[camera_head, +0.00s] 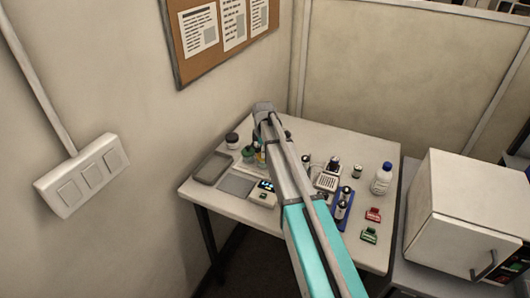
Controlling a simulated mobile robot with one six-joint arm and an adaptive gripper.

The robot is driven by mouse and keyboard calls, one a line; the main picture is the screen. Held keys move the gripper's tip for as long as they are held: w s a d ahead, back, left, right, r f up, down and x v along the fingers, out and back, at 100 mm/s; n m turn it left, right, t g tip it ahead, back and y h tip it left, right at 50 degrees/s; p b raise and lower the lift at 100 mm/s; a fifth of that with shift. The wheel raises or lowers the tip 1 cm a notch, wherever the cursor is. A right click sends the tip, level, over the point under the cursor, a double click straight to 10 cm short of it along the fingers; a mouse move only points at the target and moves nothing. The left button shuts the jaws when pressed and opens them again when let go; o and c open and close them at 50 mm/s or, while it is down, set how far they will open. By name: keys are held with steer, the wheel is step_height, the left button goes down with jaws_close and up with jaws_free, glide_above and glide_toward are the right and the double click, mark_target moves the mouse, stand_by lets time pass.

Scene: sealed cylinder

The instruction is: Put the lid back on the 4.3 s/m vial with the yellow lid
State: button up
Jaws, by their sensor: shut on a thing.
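My arm reaches across the white table, and my gripper (261,140) points down at its end over the back left part. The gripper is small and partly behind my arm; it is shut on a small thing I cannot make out. Close below it are a small yellow item (260,158) and a green-topped item (248,152). I cannot tell whether the yellow one is the lid or the vial. No 4.3 s/m label is readable.
A grey tray (209,168), a grey pad (236,186) and a meter with a lit display (264,191) lie at the left. A dark-lidded jar (232,140) stands behind. A white bottle (382,180), red item (373,215) and green item (369,235) are at the right.

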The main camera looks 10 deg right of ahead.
steer(key=o, duration=0.9)
steer(key=o, duration=0.5)
steer(key=shift+c, duration=0.2)
steer(key=shift+w+r, duration=0.1)
steer(key=shift+r+p, duration=3.45)
steer(key=shift+p, duration=0.05)
jaws_close()
steer(key=shift+f+b, duration=2.55)
